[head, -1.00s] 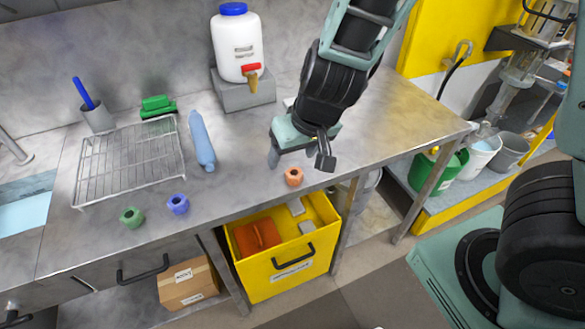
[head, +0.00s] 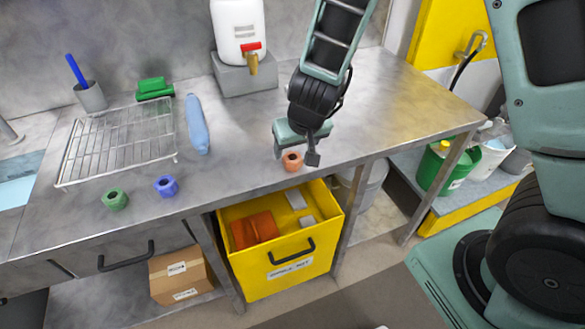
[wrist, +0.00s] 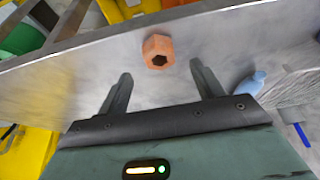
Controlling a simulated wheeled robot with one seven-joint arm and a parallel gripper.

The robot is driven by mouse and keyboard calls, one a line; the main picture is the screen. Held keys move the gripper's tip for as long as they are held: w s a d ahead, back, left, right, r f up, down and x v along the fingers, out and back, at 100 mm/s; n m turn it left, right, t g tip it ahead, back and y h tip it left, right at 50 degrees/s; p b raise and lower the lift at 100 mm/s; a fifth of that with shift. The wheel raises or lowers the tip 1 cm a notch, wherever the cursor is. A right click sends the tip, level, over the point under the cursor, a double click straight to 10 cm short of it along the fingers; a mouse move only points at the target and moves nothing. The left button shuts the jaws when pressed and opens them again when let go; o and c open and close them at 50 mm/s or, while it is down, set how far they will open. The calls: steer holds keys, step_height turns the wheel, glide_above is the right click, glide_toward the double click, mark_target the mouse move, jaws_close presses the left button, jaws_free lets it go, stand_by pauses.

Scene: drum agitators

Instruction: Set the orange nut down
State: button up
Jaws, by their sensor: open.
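The orange nut (head: 292,161) is on the steel bench near its front edge, above the yellow bin. In the wrist view the orange nut (wrist: 158,51) lies just beyond the fingertips, roughly between their lines, with its hole showing. My gripper (head: 295,157) is open and empty, close above and behind the nut in the head view. In the wrist view the two fingers of my gripper (wrist: 160,80) stand well apart with nothing between them. A green nut (head: 115,199) and a blue nut (head: 166,186) sit on the bench to the left.
A white drum (head: 237,30) stands behind. An open yellow bin (head: 285,262) is below. The bench's right side is clear.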

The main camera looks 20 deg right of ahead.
mark_target(293, 158)
steer(key=b+x, duration=0.2)
steer(key=x, duration=0.3)
steer(key=shift+f+b, duration=0.3)
steer(key=shift+f, duration=0.1)
steer(key=shift+r, duration=0.1)
steer(key=c, duration=1.4)
steer(key=shift+o, duration=0.2)
